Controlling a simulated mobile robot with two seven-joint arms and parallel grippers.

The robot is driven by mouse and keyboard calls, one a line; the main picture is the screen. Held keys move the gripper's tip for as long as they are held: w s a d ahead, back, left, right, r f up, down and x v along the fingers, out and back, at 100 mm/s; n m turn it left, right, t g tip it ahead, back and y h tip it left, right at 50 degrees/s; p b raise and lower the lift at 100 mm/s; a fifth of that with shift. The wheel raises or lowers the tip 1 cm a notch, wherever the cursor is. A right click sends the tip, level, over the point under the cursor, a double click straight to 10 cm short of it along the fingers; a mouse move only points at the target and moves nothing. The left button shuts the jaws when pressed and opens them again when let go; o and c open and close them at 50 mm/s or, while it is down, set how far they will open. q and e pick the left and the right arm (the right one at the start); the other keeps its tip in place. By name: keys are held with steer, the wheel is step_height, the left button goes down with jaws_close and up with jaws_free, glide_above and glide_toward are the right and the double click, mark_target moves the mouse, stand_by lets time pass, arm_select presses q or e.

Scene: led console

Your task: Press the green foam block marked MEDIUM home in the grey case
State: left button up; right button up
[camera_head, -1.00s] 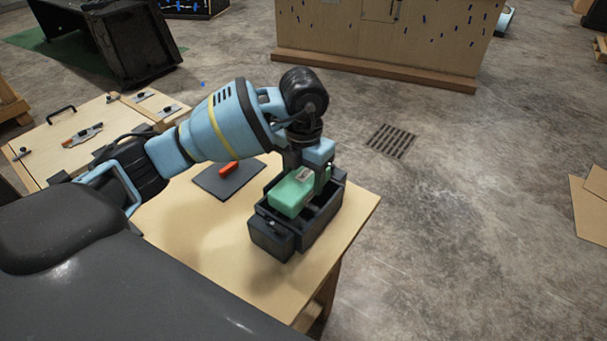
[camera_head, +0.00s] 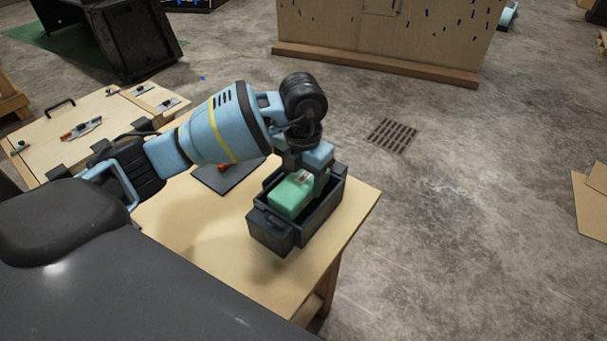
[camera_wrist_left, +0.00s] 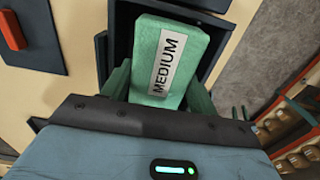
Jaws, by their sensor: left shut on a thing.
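The green foam block (camera_head: 291,196) is partly inside the dark grey case (camera_head: 318,216) on the light wooden table. In the left wrist view the block (camera_wrist_left: 180,45) shows its white MEDIUM label, with the case wall (camera_wrist_left: 118,30) around it. My left gripper (camera_head: 320,182) points down into the case and is shut on the block. The block's underside and the fingertips are hidden, so I cannot tell whether it touches the case floor. My right gripper is not in view.
A dark mat (camera_head: 225,176) with an orange-red object (camera_head: 226,167) lies left of the case, partly behind my arm. The table (camera_head: 205,225) is bare in front of the mat. Its right edge is close to the case.

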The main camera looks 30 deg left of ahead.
arm_select(q)
steer(key=shift+f, duration=0.95)
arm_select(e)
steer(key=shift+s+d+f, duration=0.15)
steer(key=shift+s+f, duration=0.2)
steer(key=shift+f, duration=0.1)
arm_select(q)
steer(key=shift+f+b, duration=0.7)
steer(key=shift+f, duration=0.65)
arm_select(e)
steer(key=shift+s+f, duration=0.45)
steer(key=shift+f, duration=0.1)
arm_select(q)
steer(key=o, duration=1)
steer(key=shift+r, duration=0.1)
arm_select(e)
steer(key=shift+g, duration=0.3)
arm_select(q)
step_height(320, 180, up, 6)
steer(key=shift+r, duration=0.9)
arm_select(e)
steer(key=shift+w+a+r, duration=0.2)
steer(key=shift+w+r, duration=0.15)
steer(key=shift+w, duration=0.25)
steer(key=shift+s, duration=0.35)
